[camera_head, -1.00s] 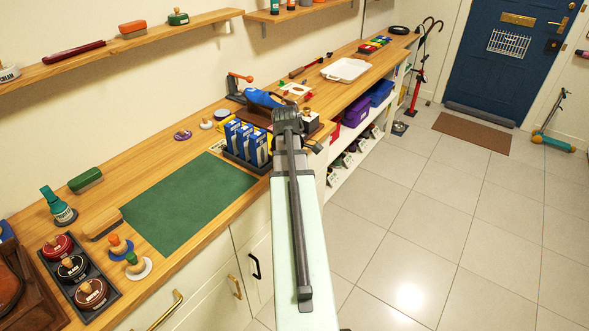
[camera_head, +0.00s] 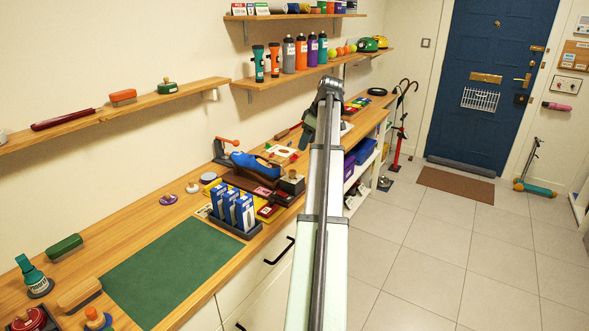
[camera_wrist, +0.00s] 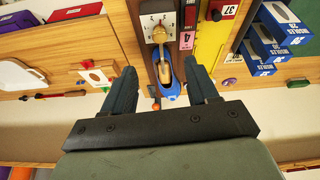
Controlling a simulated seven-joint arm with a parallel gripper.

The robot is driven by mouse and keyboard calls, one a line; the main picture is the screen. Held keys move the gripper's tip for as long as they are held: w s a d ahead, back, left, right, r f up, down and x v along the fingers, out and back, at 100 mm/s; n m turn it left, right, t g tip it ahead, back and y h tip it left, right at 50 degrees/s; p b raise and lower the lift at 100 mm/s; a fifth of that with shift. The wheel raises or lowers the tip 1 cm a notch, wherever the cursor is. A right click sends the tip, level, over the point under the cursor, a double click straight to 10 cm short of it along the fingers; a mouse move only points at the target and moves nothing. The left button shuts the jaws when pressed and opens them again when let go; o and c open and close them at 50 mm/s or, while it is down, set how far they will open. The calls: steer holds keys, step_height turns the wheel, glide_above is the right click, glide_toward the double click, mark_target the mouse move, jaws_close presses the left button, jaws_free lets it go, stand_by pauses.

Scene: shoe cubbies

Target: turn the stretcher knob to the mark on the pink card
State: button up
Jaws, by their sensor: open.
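In the wrist view, the stretcher knob (camera_wrist: 160,34) sits on a pale dial plate with printed numbers, at the top centre. The pink card (camera_wrist: 187,40), marked with a 4, lies just right of the dial. A blue shoe (camera_wrist: 170,88) with a wooden form inside is below the knob. My gripper (camera_wrist: 160,66) is open and empty, its two dark fingers apart and pointing toward the stretcher, clear of the knob. In the head view, the blue shoe (camera_head: 255,163) and the stretcher's end block (camera_head: 291,181) sit on the counter, left of my arm.
Blue insole boxes (camera_head: 229,205) stand in a dark tray beside the stretcher. The green mat (camera_head: 175,268) is clear. Bottles line a wall shelf (camera_head: 318,70) above the counter.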

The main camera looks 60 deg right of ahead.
steer(key=m, duration=0.1)
glide_toward(293, 171)
steer(key=x, duration=0.8)
steer(key=shift+a, duration=0.1)
steer(key=shift+c, duration=0.4)
steer(key=c, duration=1)
steer(key=shift+o, duration=0.2)
steer(key=shift+m, duration=0.3)
